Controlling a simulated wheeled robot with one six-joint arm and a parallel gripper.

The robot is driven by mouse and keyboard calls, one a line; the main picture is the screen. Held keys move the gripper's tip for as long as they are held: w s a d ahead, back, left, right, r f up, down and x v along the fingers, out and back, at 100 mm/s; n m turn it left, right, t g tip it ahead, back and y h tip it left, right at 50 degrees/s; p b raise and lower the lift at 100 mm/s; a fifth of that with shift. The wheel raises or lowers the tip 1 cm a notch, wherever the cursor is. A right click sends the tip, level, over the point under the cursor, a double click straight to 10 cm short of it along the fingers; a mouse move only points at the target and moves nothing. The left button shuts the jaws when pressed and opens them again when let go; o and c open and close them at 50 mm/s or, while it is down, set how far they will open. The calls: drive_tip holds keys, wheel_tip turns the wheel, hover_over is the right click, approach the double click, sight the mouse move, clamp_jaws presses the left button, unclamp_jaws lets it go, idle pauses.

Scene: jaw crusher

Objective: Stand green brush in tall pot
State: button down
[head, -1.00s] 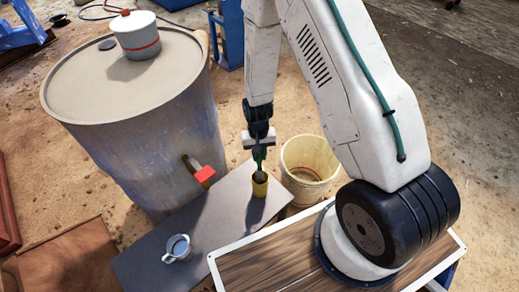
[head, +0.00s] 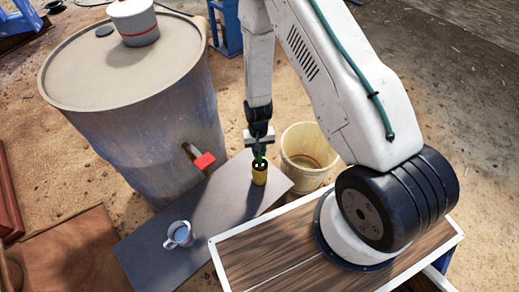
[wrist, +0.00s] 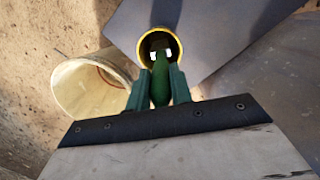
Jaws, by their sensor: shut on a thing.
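The green brush (wrist: 160,82) is between the two fingers of my gripper (wrist: 159,88), which is shut on it. The brush's far end reaches into the mouth of the yellow tall pot (wrist: 178,42). In the head view the pot (head: 259,174) stands upright on the grey board, directly under my gripper (head: 259,150). The brush (head: 258,160) shows there as a thin green strip at the pot's mouth. Its lower end is hidden inside the pot, so I cannot tell whether it touches the bottom.
A grey metal mug (head: 179,235) stands on the grey board (head: 215,213) at the left. A large drum (head: 140,120) with a red-handled tap (head: 204,160) is behind it. A cream bucket (head: 307,158) stands on the ground right of the pot.

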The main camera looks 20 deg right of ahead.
drive_tip(key=c, duration=1.2)
unclamp_jaws()
drive_tip(key=shift+o, duration=0.2)
drive_tip(key=shift+r, duration=0.1)
drive_tip(key=r, duration=0.5)
drive_tip(key=w+r, duration=0.1)
drive_tip(key=r, duration=0.1)
drive_tip(key=shift+d+r, duration=0.1)
drive_tip(key=shift+r, duration=0.15)
